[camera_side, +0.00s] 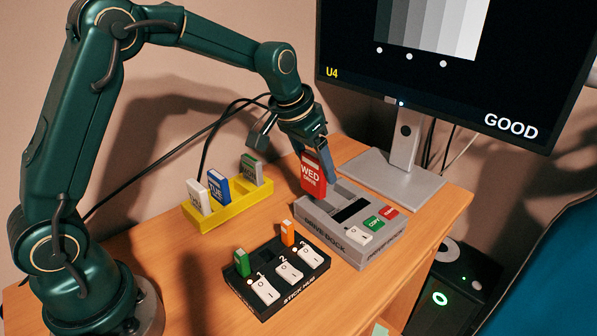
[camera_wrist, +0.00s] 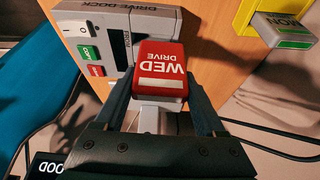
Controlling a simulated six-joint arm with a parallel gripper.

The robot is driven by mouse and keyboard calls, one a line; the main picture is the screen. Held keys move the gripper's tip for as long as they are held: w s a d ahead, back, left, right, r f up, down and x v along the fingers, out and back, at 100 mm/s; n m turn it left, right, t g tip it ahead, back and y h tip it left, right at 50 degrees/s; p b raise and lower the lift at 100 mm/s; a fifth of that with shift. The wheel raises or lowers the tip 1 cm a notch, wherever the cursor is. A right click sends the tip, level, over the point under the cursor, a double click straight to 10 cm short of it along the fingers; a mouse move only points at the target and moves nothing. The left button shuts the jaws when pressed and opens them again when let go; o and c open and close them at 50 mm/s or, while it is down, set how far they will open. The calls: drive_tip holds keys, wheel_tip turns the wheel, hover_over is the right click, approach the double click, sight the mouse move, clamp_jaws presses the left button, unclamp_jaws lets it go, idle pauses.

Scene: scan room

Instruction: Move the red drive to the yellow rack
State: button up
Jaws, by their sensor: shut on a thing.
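The red drive (camera_side: 313,175), labelled WED DRIVE, is held upright in my gripper (camera_side: 316,150) above the grey drive dock (camera_side: 383,244). In the wrist view the red drive (camera_wrist: 161,69) sits between the two fingers of my gripper (camera_wrist: 160,88), which is shut on it. The dock (camera_wrist: 145,22) shows behind it. The yellow rack (camera_side: 236,208) stands to the left on the table and holds a white drive (camera_side: 198,197), a blue drive (camera_side: 218,188) and a grey-green drive (camera_side: 252,170). Part of the rack (camera_wrist: 243,18) and one drive (camera_wrist: 285,32) show in the wrist view.
A black stick hub (camera_side: 262,306) with a green stick (camera_side: 241,262), an orange stick (camera_side: 287,233) and white switches stands in front. A monitor (camera_side: 450,100) reading GOOD stands behind the dock. Dark cables run behind the rack. Bare table (camera_side: 160,250) lies left of the hub.

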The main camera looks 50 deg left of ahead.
drive_tip(key=s+a+r, duration=0.4)
drive_tip(key=a+r, duration=0.2)
drive_tip(key=a, duration=0.3)
drive_tip(key=n, duration=0.1)
hover_over(244, 183)
drive_tip(key=s, duration=0.2)
wheel_tip(244, 183, down, 2)
drive_tip(key=shift+w+d+f, duration=0.1)
drive_tip(key=shift+f, duration=1.9)
drive_tip(key=shift+w+f, duration=0.1)
drive_tip(key=shift+f, duration=1.9)
drive_tip(key=shift+f, duration=1)
drive_tip(key=o, duration=1.5)
drive_tip(key=shift+r, duration=3.5)
